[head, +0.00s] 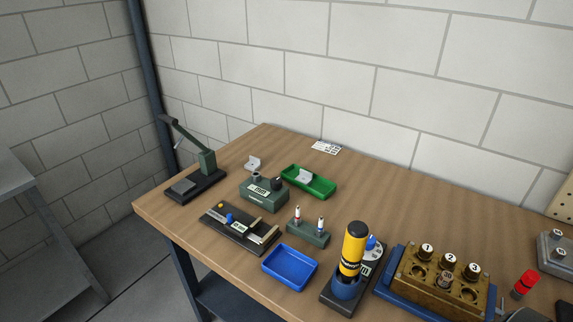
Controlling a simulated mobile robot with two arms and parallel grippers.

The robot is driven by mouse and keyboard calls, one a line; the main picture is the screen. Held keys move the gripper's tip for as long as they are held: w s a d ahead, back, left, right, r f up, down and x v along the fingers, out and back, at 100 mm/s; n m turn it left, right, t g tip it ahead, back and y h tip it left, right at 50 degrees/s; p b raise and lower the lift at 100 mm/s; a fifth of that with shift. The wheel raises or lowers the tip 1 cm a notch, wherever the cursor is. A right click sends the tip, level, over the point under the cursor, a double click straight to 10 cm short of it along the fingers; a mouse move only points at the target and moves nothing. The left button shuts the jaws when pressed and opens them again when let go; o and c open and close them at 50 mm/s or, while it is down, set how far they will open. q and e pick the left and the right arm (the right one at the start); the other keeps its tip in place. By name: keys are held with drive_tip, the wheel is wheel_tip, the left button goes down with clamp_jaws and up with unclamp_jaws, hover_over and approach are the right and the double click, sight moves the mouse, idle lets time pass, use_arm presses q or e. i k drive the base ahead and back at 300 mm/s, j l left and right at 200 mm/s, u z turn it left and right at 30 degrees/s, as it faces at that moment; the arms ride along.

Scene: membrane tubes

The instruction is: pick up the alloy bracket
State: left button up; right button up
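Neither of my grippers shows in the head view.
The wooden bench (400,206) carries a lever press (206,165) at left, an instrument box (262,195), a black fixture board (238,232), a blue tray (289,268), a yellow-and-black cylinder (353,246) and a brass block (440,280). Bare wood lies right of the green tray.

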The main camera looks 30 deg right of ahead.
sight(253, 165)
drive_tip(key=i+j+z, duration=0.1)
drive_tip(key=z, duration=0.35)
drive_tip(key=i+j+z, duration=0.1)
drive_tip(key=z, duration=0.35)
drive_tip(key=j+z, duration=0.15)
drive_tip(key=z, duration=0.35)
drive_tip(key=i+j+z, duration=0.1)
drive_tip(key=z, duration=0.35)
drive_tip(key=j+z, duration=0.25)
drive_tip(key=z, duration=0.2)
